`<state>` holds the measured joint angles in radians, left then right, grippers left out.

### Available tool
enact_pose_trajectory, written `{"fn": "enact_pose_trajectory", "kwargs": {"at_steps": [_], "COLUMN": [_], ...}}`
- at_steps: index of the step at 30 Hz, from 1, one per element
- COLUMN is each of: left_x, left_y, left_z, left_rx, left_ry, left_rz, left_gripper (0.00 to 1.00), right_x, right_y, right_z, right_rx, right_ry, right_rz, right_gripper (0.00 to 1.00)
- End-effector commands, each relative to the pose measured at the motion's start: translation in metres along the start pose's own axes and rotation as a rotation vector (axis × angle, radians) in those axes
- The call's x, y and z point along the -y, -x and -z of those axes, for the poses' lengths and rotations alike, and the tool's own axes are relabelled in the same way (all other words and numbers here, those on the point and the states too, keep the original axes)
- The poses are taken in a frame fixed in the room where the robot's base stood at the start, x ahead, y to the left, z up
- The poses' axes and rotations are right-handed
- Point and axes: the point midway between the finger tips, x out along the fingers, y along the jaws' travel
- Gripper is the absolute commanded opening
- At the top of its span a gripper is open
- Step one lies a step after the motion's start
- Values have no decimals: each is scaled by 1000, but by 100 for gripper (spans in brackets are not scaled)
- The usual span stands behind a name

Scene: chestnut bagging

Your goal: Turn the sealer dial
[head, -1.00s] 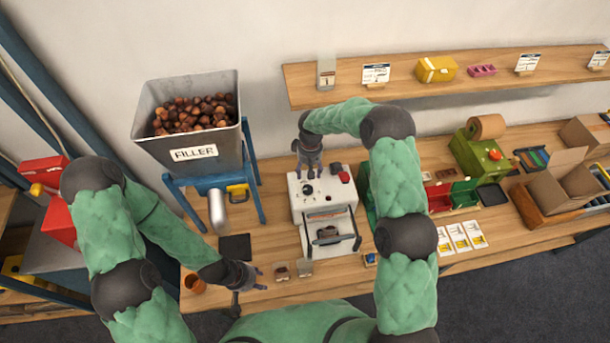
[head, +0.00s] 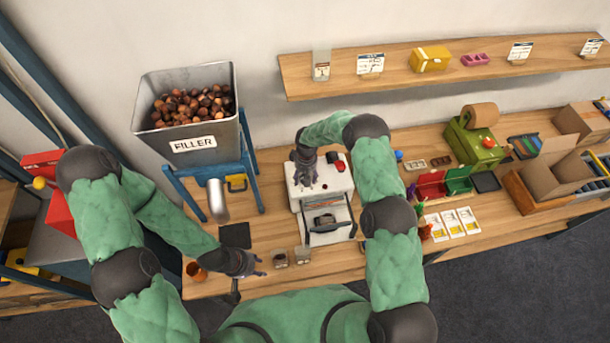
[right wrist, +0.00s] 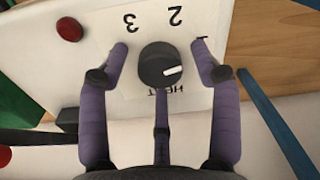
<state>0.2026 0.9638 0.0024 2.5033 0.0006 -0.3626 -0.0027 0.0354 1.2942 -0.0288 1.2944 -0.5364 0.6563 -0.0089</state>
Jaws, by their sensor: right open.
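The white sealer (head: 337,188) stands on the bench in the head view. Its dark round dial (right wrist: 157,64) shows in the right wrist view, with a white pointer mark facing right, towards the partly hidden 1. The numbers 2 and 3 are printed beside it, and a heat label is partly covered. My right gripper (right wrist: 160,62) is open, its purple fingers on both sides of the dial with gaps. In the head view the right gripper (head: 305,180) hides the dial. My left gripper (head: 260,266) looks open and empty above the bench's front edge.
A red button (right wrist: 69,29) sits on the sealer near the dial. The filler hopper (head: 190,125) with chestnuts stands to the left. Red and green bins (head: 432,184) are at the right.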

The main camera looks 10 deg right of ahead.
Motion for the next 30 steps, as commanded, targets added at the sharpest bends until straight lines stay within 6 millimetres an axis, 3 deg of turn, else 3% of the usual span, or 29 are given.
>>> {"fn": "enact_pose_trajectory", "kwargs": {"at_steps": [5, 11, 20, 30], "left_x": [0, 0, 2, 15], "left_y": [0, 0, -5, -41], "left_z": [0, 0, 0, 2], "left_rx": [0, 0, 0, 0], "left_ry": [0, 0, 0, 0], "left_rz": [0, 0, 0, 0], "left_gripper": [40, 40, 40, 40], "right_x": [0, 0, 0, 0], "right_y": [0, 0, -1, -5], "right_z": [0, 0, 0, 1], "right_rx": [0, 0, 0, 5], "right_ry": [0, 0, 16, 193], "right_rz": [0, 0, 0, -1], "right_gripper": [64, 8, 8, 8]}}
